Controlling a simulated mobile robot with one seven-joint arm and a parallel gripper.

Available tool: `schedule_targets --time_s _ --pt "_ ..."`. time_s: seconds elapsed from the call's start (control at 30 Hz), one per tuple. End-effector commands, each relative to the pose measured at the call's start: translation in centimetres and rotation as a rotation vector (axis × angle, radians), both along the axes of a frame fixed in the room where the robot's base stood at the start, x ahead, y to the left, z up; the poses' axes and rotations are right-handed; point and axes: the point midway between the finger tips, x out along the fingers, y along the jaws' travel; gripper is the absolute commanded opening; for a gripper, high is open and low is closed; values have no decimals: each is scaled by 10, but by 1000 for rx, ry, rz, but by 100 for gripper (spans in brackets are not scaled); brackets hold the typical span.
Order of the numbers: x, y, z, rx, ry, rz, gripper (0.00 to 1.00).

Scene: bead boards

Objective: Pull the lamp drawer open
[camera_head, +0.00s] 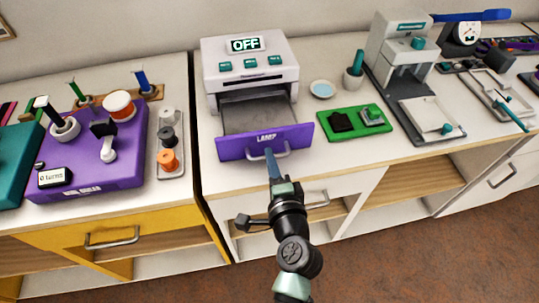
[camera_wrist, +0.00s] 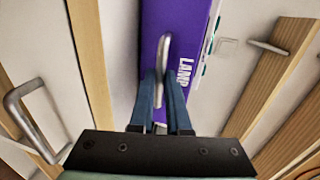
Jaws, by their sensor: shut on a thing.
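The lamp drawer (camera_head: 234,147) has a purple front labelled LAMP and stands out from a white machine (camera_head: 250,72) whose display reads OFF. Its grey interior shows between the front and the housing, so it is at least partly open. My gripper (camera_head: 269,156) reaches the drawer front from the near side. In the wrist view the two blue fingers (camera_wrist: 165,85) are closed around the silver drawer handle (camera_wrist: 163,50). The purple front (camera_wrist: 195,45) fills the middle of that view. The fingers hide part of the handle.
A purple board (camera_head: 125,178) with bead tools stands on the left, beside a tray with spools (camera_head: 169,160). A green mat (camera_head: 350,122) and a press (camera_head: 400,65) are on the right. Cabinet handles (camera_head: 112,238) project below the counter edge.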

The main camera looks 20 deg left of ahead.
Motion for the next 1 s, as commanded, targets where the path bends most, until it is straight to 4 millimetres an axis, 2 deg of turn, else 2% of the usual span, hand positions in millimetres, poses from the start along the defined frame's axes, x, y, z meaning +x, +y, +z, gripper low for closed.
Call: schedule_targets --time_s 0.17,0.2,0.33,0.73,0.87,1.0 --pt "1 0 1 0 -2 -2 0" --pt "1 0 1 0 -2 -2 20" --pt "1 0 1 0 -2 -1 43" --pt "-4 -4 2 0 -1 -2 44" --pt "-19 -14 5 0 1 -2 44" --pt "-43 -30 11 -1 0 -5 44"
